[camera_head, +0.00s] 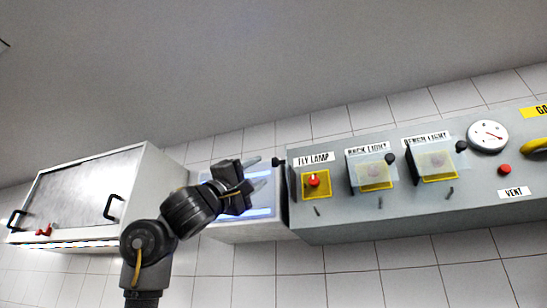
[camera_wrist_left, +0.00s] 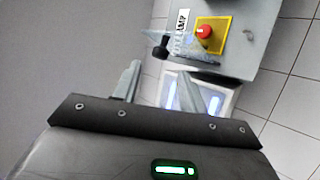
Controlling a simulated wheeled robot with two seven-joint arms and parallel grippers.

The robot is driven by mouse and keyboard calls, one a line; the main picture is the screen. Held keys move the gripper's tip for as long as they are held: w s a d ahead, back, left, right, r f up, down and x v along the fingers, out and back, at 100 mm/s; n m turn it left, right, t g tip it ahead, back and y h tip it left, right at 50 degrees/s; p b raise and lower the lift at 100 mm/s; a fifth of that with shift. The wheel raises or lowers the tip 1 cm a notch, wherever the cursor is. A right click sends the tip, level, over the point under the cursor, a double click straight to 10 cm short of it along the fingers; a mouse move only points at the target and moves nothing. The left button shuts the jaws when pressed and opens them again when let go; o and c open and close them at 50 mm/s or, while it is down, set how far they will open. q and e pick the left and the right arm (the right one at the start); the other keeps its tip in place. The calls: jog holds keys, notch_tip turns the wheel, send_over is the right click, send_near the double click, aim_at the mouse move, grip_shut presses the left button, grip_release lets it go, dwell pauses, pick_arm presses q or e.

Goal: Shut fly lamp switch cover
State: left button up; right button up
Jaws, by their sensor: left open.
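The fly lamp switch is a red knob (camera_head: 314,181) on a yellow plate (camera_head: 325,192), under the FLY LAMP label; the knob also shows in the left wrist view (camera_wrist_left: 205,31). The plate is uncovered. Its clear cover (camera_wrist_left: 183,44) stands swung open at the plate's label side, with a black knob (camera_wrist_left: 160,44) at its outer end; this knob shows left of the switch in the head view (camera_head: 276,162). My left gripper (camera_head: 254,173) is open and empty, left of the cover's knob and apart from it. My right gripper is out of view.
The grey panel (camera_head: 400,214) also carries two switches behind clear covers with black knobs, a round gauge (camera_head: 488,137) and a red VENT button (camera_head: 505,169). A box with blue-lit tubes (camera_head: 245,231) stands behind my gripper. A handled cabinet (camera_head: 85,195) is at left.

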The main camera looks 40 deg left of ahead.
aim_at(274, 163)
pick_arm(q)
jog(key=p+x, duration=0.5)
jog(key=x, duration=0.2)
jog(key=shift+w+r, duration=0.25)
jog(key=shift+r, duration=0.05)
jog(key=shift+d, duration=0.1)
grip_shut()
